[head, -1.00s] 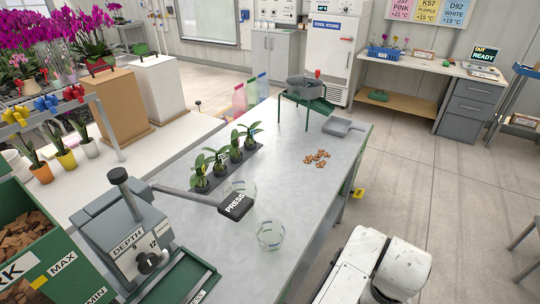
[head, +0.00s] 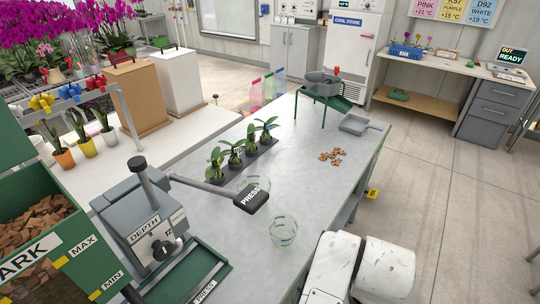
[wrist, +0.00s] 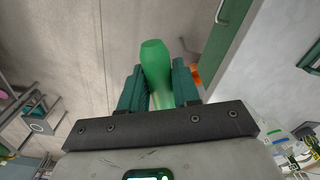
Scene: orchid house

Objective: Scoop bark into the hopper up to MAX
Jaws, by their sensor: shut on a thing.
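The hopper (head: 92,266) is a green bin at the lower left of the head view, marked ARK (first letter cut off), MAX and MIN. Brown bark (head: 32,222) lies inside it, and a yellow mark sits beside MAX. I cannot tell the bark level exactly against the marks. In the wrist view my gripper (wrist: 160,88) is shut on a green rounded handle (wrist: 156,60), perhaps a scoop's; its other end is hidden. The floor shows behind it. In the head view my white arm is at the bottom right, the gripper out of sight.
A depth press (head: 155,225) with a PRESS lever (head: 251,197) stands beside the hopper. The bench (head: 300,180) holds a clear cup (head: 283,231), potted orchids (head: 238,152), loose bark pieces (head: 331,155), a grey pan (head: 361,124) and a green-legged stand (head: 325,93).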

